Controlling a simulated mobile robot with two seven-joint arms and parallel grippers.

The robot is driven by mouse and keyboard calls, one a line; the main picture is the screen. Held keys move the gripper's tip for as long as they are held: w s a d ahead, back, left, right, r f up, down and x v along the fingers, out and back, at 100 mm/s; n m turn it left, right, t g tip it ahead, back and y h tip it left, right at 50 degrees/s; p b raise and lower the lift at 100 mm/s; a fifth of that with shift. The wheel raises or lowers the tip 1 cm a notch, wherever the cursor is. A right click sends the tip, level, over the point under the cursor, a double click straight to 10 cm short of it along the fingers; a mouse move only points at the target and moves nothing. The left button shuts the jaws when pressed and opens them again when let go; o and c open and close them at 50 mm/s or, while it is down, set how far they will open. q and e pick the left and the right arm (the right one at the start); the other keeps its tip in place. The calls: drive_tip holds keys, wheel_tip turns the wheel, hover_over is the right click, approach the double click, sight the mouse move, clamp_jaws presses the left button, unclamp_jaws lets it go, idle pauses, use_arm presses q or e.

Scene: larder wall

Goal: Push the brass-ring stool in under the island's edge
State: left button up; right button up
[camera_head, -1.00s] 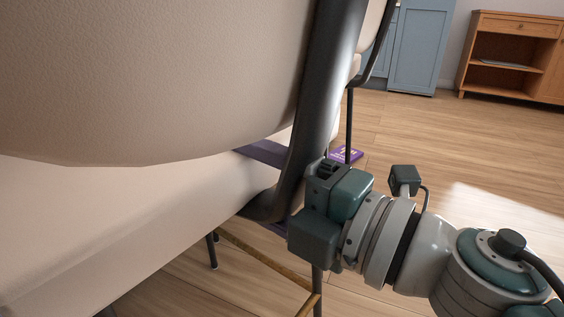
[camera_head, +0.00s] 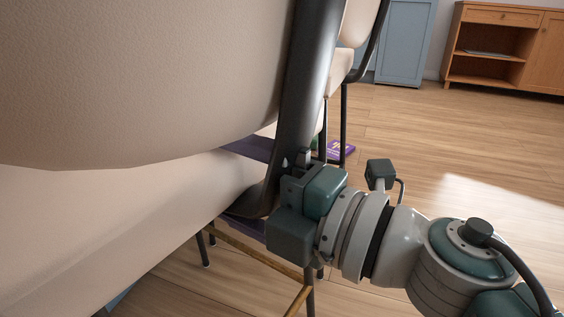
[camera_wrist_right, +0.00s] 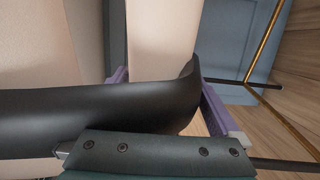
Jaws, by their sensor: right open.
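The stool fills the left of the head view, close up: a cream backrest (camera_head: 130,80), a cream seat (camera_head: 90,230), a dark curved frame (camera_head: 300,90) and dark legs. Its brass ring (camera_head: 255,252) shows low between the legs. My right gripper (camera_head: 246,186) has its purple fingers on either side of the frame's lower bend. The right wrist view shows the dark frame (camera_wrist_right: 90,108) passing between the open fingers (camera_wrist_right: 165,92); I cannot tell whether they touch it. A blue panel (camera_wrist_right: 228,45) shows beyond, possibly the island; its edge is not clearly visible. My left gripper is out of view.
Another cream seat with dark legs (camera_head: 344,125) stands just behind. A purple box (camera_head: 340,149) lies on the floor near it. A blue cabinet (camera_head: 404,45) and a wooden cabinet (camera_head: 500,45) stand at the back. The wooden floor at right is clear.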

drive_tip(key=shift+w+d+r, duration=0.1)
drive_tip(key=shift+w+r, duration=0.05)
drive_tip(key=shift+w, duration=0.05)
drive_tip(key=shift+s, duration=0.1)
drive_tip(key=shift+s+d+p, duration=0.2)
drive_tip(key=shift+d+p, duration=0.15)
drive_tip(key=shift+d, duration=0.05)
drive_tip(key=p+v, duration=0.3)
drive_tip(key=v, duration=0.8)
